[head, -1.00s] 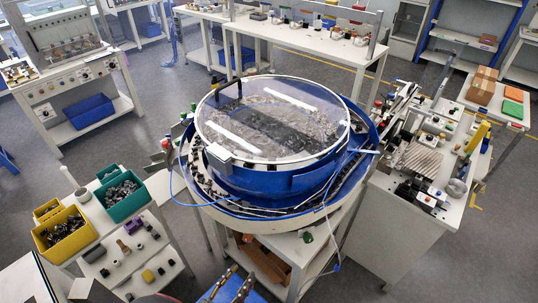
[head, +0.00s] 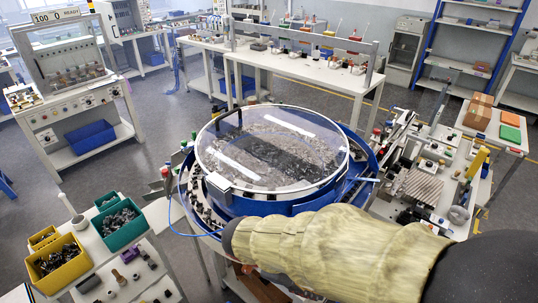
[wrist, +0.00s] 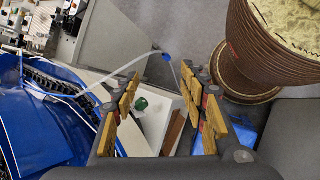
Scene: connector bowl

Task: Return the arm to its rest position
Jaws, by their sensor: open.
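My gripper (wrist: 160,97) is open in the wrist view, with nothing between its padded fingers. It hangs beside the blue bowl, whose edge shows at the left of that view. In the head view my arm, in a pale yellow sleeve, reaches in from the lower right and crosses in front of the blue connector bowl (head: 250,203). It hides the bowl's lower right side.
A teal bin (head: 122,236) and a yellow bin (head: 60,277) of parts stand on a side table at lower left. A cluttered bench (head: 385,203) adjoins the bowl on the right. Grey floor (head: 150,110) is open at the left.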

